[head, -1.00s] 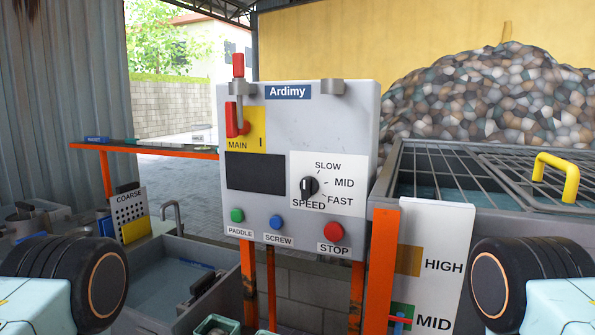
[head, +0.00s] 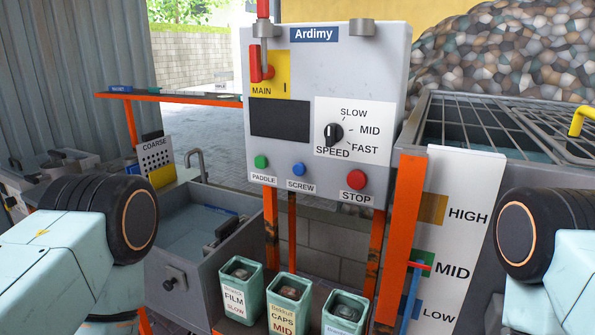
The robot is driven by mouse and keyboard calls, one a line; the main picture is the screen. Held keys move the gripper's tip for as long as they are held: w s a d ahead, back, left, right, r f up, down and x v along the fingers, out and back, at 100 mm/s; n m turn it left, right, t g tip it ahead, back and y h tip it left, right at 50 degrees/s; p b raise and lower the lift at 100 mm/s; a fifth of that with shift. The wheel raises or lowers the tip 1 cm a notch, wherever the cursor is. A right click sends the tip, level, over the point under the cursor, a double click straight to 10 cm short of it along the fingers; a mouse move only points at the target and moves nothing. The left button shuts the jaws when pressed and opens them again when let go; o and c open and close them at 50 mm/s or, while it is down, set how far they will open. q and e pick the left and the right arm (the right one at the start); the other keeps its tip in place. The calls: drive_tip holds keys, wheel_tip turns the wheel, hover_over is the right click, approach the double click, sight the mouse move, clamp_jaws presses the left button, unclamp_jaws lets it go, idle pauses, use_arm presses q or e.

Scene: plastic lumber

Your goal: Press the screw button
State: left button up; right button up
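The blue screw button (head: 298,169) is on the lower front of the grey Ardimy control panel (head: 375,75), above the label SCREW. The green paddle button (head: 261,162) is to its left and the red stop button (head: 356,180) to its right. A dark display, a red main lever (head: 261,65) and a black speed knob (head: 333,134) sit above. Only links of my two arms show, at the left and right edges. Neither gripper is in view, and nothing touches the buttons.
Green bins (head: 241,290) labelled FILM, CAPS and another stand below the panel. A grey basin (head: 205,240) is at left. A white level board (head: 458,240) and a grated tank (head: 515,130) are at right. The space before the panel is clear.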

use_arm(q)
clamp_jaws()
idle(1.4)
